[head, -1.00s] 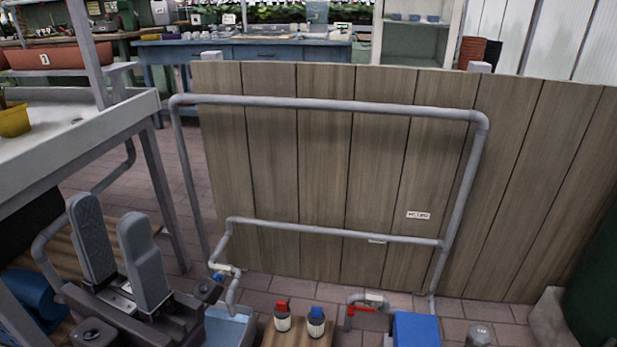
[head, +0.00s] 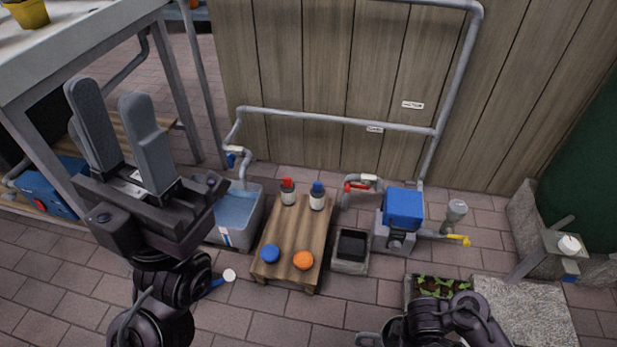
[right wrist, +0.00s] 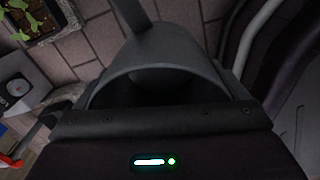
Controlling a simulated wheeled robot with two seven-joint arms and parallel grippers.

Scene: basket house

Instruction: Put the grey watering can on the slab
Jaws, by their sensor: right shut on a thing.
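The grey watering can (right wrist: 200,77) fills the middle of the right wrist view, its wide dark mouth facing the camera. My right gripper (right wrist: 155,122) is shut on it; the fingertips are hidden. In the head view, a small grey loop (head: 367,338) at the bottom edge is probably part of the can, beside my right arm. The slab (head: 530,318) is the speckled grey stone at the bottom right, to the right of my right arm. My left gripper (head: 118,115) is raised on the left, its two grey fingers apart and empty.
A planter with green leaves (head: 438,286) adjoins the slab's left side. A blue pump (head: 403,208) with a yellow-handled tap (head: 458,239) stands behind. A low wooden table (head: 293,238) holds bottles and coloured caps. A stone trough (head: 540,225) stands at the right.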

